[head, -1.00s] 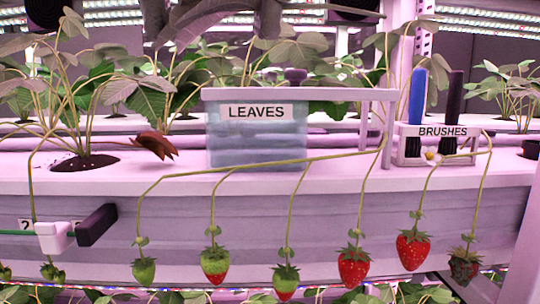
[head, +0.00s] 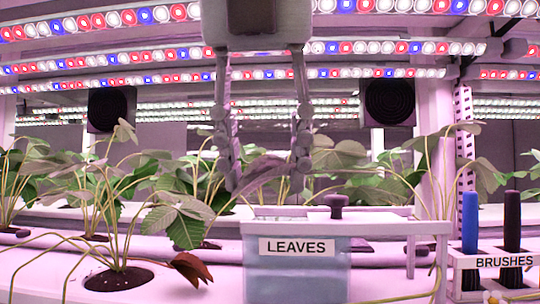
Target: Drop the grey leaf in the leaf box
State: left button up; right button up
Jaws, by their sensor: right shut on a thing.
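My right gripper (head: 264,182) hangs from the top middle of the head view, fingers pointing down. It is shut on a grey leaf (head: 262,172), which lies between its two fingertips. The leaf box (head: 295,272) is a pale blue, see-through box with a white rim and a LEAVES label. In the picture, the leaf shows just above the box's left rim; how far apart they are in depth I cannot tell. The box's inside is mostly hidden at this low angle. My left gripper is not in view.
A BRUSHES rack (head: 487,263) with a blue and a black handle stands at the right. Leafy plants line the shelf, one with a drooping reddish-brown leaf (head: 190,267) left of the box. Light strips run overhead.

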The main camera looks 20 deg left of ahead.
aim_at(267, 158)
jog(key=shift+w+a, duration=0.2)
jog(key=shift+w, duration=0.3)
jog(key=shift+w+a, duration=0.15)
jog(key=shift+w, duration=0.35)
jog(key=shift+w+a+r+p, duration=0.1)
jog(key=shift+w+p, duration=0.4)
jog(key=shift+p, duration=0.1)
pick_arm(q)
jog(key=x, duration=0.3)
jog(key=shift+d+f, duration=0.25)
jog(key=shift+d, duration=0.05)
pick_arm(e)
jog(key=shift+w+a+f, duration=0.2)
jog(key=shift+w+f, duration=0.25)
jog(key=shift+w, duration=0.2)
jog(key=shift+w+a+f, duration=0.15)
jog(key=shift+w+f, duration=0.25)
jog(key=shift+w, duration=0.2)
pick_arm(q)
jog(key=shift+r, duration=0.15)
pick_arm(e)
jog(key=shift+f, duration=0.15)
pick_arm(q)
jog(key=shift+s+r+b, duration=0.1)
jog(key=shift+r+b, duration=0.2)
jog(key=shift+b, duration=0.15)
pick_arm(e)
jog(key=shift+f, duration=0.2)
jog(key=shift+f, duration=0.1)
